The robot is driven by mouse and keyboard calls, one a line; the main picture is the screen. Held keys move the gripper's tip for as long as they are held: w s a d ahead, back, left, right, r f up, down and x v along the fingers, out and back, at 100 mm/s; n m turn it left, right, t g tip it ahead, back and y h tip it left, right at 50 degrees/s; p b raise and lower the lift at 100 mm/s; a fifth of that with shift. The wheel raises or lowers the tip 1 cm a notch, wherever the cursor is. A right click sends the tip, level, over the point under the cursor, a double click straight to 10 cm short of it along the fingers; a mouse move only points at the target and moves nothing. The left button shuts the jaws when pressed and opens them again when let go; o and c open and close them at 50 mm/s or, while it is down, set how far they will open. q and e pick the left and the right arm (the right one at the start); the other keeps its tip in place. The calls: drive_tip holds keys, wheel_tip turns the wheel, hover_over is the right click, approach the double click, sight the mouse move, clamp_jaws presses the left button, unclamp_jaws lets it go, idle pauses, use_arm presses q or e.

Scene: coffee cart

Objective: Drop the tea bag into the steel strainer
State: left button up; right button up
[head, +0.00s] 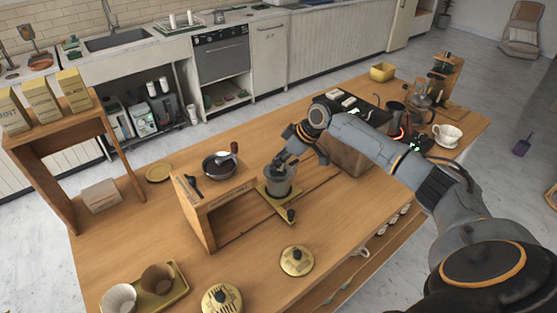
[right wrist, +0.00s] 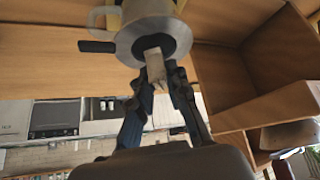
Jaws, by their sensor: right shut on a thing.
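My right gripper (head: 281,163) is shut on a small pale tea bag (right wrist: 156,68), held between its fingertips. It is directly above a grey cup (head: 280,188) on the wooden cart. In the right wrist view the steel strainer (right wrist: 129,36) shows as a round metal rim with a dark opening and a black handle, at the cup's mouth. The far end of the bag overlaps that dark opening; I cannot tell how deep it reaches. In the head view the gripper hides the bag and most of the strainer. My left gripper is not in view.
A wooden stand (head: 208,205) with a dark bowl (head: 219,164) is left of the cup. Brass lids (head: 297,261) and a tray with two cups (head: 177,295) are in front. Tea boxes (head: 42,101) stand on a shelf at left. A glass pot (head: 421,103) is at right.

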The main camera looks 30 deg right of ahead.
drive_tip(key=o, duration=0.8)
drive_tip(key=v, duration=1.2)
